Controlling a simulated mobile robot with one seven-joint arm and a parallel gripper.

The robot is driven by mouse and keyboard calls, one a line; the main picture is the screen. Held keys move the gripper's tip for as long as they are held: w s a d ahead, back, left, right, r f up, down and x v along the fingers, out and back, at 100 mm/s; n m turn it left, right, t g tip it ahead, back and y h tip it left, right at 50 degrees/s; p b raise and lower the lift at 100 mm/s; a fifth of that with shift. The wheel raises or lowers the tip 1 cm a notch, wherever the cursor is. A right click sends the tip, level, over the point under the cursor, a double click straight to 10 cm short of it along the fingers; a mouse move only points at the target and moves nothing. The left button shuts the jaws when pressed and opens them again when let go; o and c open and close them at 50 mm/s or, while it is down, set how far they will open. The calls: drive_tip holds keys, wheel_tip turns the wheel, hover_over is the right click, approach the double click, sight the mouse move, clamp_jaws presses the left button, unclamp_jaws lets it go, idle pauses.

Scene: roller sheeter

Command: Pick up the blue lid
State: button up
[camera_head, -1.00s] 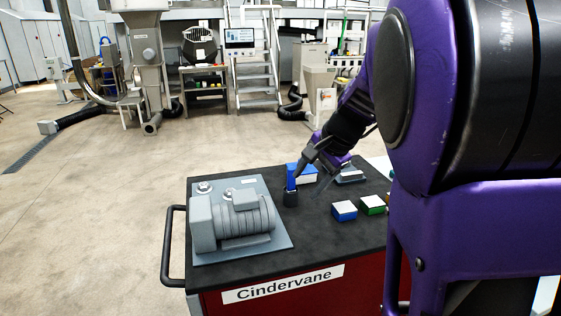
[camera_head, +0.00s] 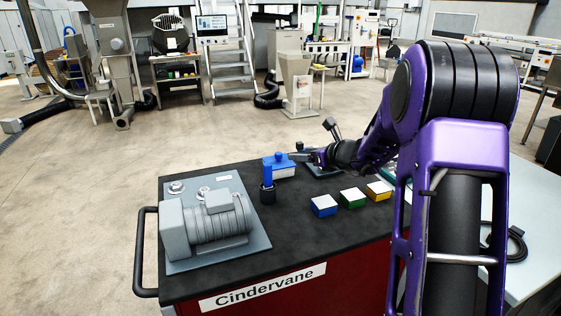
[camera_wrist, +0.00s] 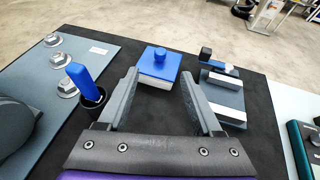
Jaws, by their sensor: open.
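The blue lid (camera_head: 279,159) has a small round knob and sits on a white box near the far edge of the black cart top. In the wrist view, the blue lid (camera_wrist: 160,60) lies straight ahead, beyond and between the fingertips. My gripper (camera_head: 307,155) is just right of the lid in the head view, held low and nearly level. In the wrist view my gripper (camera_wrist: 160,74) has its fingers spread wide with nothing between them. From these views I cannot tell the exact gap to the lid.
A blue-handled tool (camera_head: 267,177) stands in a black cup left of the lid. A grey motor on a plate (camera_head: 217,222) fills the cart's left side. Blue, green and yellow boxes (camera_head: 352,197) line the front right. A grey block fixture (camera_wrist: 222,95) stands right of the lid.

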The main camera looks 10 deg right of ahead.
sight(281, 155)
drive_tip(key=x, duration=0.9)
drive_tip(key=shift+f+p+x, duration=0.15)
drive_tip(key=shift+f+x, duration=0.05)
drive_tip(key=shift+x, duration=1.15)
drive_tip(key=shift+f+p+x, duration=0.15)
drive_tip(key=shift+x, duration=1.15)
drive_tip(key=shift+s+d, duration=0.1)
drive_tip(key=shift+d, duration=0.05)
clamp_jaws()
